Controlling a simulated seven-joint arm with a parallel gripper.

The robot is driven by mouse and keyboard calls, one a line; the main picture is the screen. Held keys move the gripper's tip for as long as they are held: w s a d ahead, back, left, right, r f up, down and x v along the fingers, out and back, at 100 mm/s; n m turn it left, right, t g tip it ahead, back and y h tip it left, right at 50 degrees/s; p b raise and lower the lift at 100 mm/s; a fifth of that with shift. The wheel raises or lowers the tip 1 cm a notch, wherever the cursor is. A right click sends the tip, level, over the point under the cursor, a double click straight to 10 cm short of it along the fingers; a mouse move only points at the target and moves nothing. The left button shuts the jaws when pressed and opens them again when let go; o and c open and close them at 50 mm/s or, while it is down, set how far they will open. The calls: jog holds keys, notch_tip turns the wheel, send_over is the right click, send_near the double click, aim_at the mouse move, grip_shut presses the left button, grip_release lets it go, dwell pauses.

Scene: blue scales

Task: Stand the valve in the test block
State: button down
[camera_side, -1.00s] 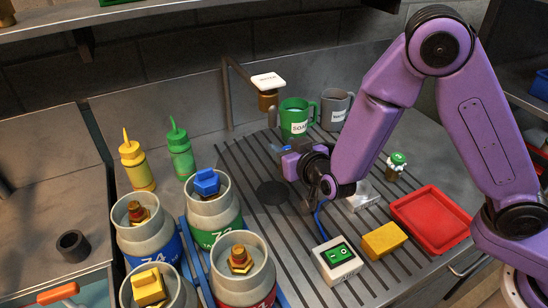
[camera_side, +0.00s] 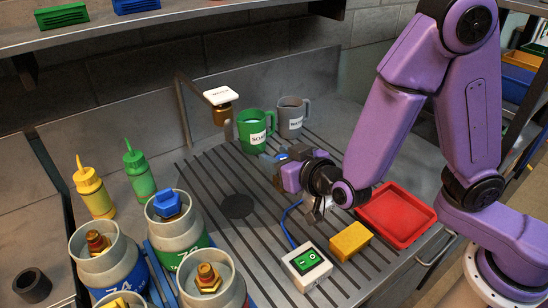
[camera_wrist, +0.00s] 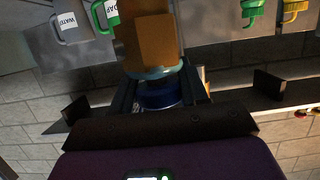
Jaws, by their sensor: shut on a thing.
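My gripper (camera_side: 276,160) is shut on the valve and holds it above the ribbed drainboard, in front of the mugs. In the side view only small blue parts of the valve (camera_side: 283,157) show at the jaws. In the wrist view my gripper (camera_wrist: 162,92) closes around a blue part, with a teal ring and a wide brown-orange body (camera_wrist: 150,45) beyond it. I cannot tell its exact tilt. A clear greyish piece (camera_side: 314,212), partly hidden behind my wrist, may be the test block; I cannot tell for sure.
A green mug (camera_side: 252,136) and a grey mug (camera_side: 291,120) stand behind my gripper. A switch box (camera_side: 306,268), yellow sponge (camera_side: 350,240) and red tray (camera_side: 398,218) lie in front and right. Gas cylinders (camera_side: 182,225) and squeeze bottles (camera_side: 139,176) stand left. The drainboard's middle is clear.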

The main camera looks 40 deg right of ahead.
jog(key=shift+s+d+r, duration=0.15)
jog(key=shift+s, duration=0.15)
jog(key=shift+s+d+r, duration=0.15)
jog(key=shift+d, duration=0.2)
jog(key=s+d+r+m+g+h, duration=0.15)
jog(key=s+d+m+h, duration=0.35)
jog(key=s+d, duration=0.85)
jog(key=shift+n+h, duration=0.3)
jog(key=shift+h, duration=0.1)
jog(key=shift+w+a+f, duration=0.15)
jog(key=shift+w+f, duration=1.85)
jog(key=shift+w, duration=0.5)
jog(key=shift+w+a+f, duration=0.1)
jog(key=shift+w+f, duration=1.95)
jog(key=shift+w, duration=0.5)
jog(key=shift+w+a+f, duration=0.15)
jog(key=shift+w+f, duration=1.85)
jog(key=shift+w, duration=0.5)
